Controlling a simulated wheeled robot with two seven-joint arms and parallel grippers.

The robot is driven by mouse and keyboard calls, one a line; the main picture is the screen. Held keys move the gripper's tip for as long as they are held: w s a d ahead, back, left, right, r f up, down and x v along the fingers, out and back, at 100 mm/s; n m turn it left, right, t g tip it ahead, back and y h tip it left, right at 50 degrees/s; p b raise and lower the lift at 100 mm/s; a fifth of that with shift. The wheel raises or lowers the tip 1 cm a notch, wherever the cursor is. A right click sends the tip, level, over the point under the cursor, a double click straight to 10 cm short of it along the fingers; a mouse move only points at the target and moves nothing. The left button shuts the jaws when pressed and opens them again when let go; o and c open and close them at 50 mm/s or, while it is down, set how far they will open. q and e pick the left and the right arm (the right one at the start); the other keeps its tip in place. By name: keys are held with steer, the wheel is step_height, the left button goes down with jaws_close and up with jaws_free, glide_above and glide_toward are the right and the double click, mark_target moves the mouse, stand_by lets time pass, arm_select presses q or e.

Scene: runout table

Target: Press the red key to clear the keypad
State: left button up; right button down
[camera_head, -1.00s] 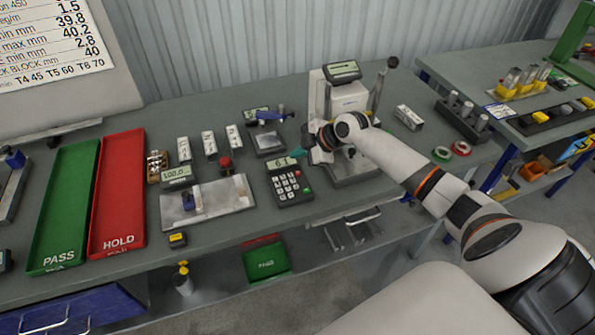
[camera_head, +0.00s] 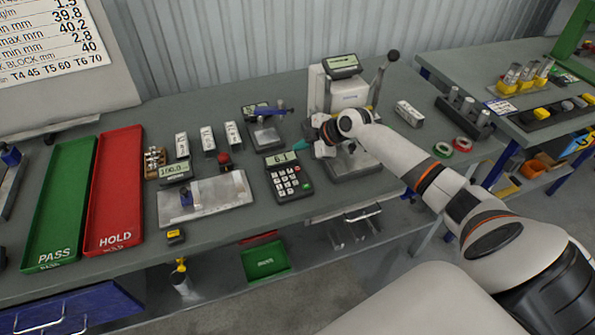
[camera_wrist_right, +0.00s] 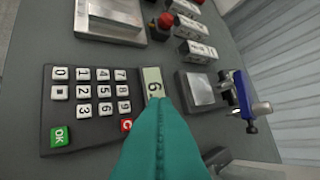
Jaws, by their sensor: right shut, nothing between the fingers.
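The dark keypad (camera_head: 289,183) lies on the grey bench with white number keys, and its display (camera_head: 281,158) reads 6.1. In the right wrist view the red key (camera_wrist_right: 126,125), marked C, shows beside the teal fingers, partly covered by them. The green OK key (camera_wrist_right: 59,137) is at the keypad's far corner. My right gripper (camera_head: 300,146) is shut and empty, its teal fingertips just beyond the display end of the keypad. In the wrist view the fingers (camera_wrist_right: 162,103) overlap the display's edge; I cannot tell whether they touch anything. My left gripper is not in view.
A white press-like device (camera_head: 345,95) with a lever stands behind my right gripper. A small blue-handled fixture (camera_head: 268,115) is behind the keypad.

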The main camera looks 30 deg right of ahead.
steer(key=b, duration=0.3)
glide_above(291, 168)
steer(key=s+d, duration=0.2)
steer(key=f, duration=0.4)
steer(key=shift+s+f, duration=0.2)
steer(key=shift+f, duration=0.1)
steer(key=shift+f+b, duration=0.4)
steer(key=shift+f, duration=0.3)
stand_by(0.4)
steer(key=shift+f+b, duration=0.35)
steer(key=shift+b, duration=0.15)
steer(key=shift+f+b, duration=0.4)
stand_by(0.5)
steer(key=shift+r, duration=0.1)
steer(key=shift+r+p, duration=0.45)
steer(key=shift+r, duration=0.25)
steer(key=shift+r, duration=0.1)
